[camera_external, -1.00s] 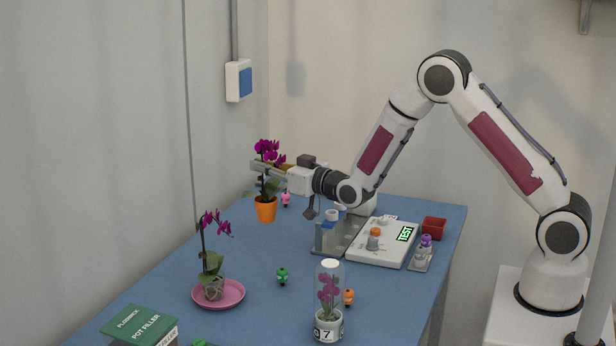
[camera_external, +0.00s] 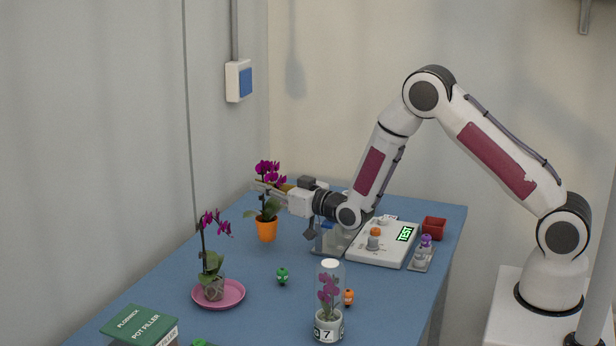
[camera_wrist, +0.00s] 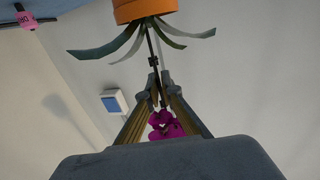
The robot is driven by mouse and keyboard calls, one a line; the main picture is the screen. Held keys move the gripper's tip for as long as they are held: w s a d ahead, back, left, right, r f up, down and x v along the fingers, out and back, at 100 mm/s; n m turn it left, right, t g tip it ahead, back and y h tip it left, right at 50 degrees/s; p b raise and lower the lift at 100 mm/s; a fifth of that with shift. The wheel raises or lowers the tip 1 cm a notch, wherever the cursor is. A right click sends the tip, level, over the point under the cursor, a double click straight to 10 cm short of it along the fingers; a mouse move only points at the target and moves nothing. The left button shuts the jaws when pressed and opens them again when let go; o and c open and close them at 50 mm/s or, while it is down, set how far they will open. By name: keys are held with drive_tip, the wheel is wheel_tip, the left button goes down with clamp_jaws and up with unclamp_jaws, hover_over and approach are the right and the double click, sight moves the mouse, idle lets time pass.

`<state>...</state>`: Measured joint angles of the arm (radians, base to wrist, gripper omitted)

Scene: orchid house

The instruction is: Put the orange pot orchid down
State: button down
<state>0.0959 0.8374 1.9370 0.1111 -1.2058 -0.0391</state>
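The orange pot orchid, with its orange pot (camera_external: 267,230), green leaves and magenta flowers (camera_external: 268,170), is upright at the far left of the blue table (camera_external: 235,250). My gripper (camera_external: 264,190) is shut on its stem above the leaves. In the wrist view my gripper's fingers (camera_wrist: 158,85) close around the dark stem, with the orange pot (camera_wrist: 143,8) beyond and the magenta flowers (camera_wrist: 165,125) nearer the camera. The pot is low over the table; I cannot tell if its base touches.
A second orchid (camera_external: 212,262) stands on a pink saucer (camera_external: 233,297). A pink-tagged thing (camera_wrist: 25,17) shows near the pot. A scale (camera_external: 383,252) is at right.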

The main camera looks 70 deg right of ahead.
drive_tip(key=shift+f, duration=1.35)
drive_tip(key=c, duration=2.3)
unclamp_jaws()
drive_tip(key=shift+s+a, duration=0.4)
drive_tip(key=shift+s, duration=1.55)
drive_tip(key=shift+s+a, duration=0.4)
drive_tip(key=shift+s, duration=1.6)
drive_tip(key=shift+s+a, duration=0.4)
drive_tip(key=shift+s, duration=1.55)
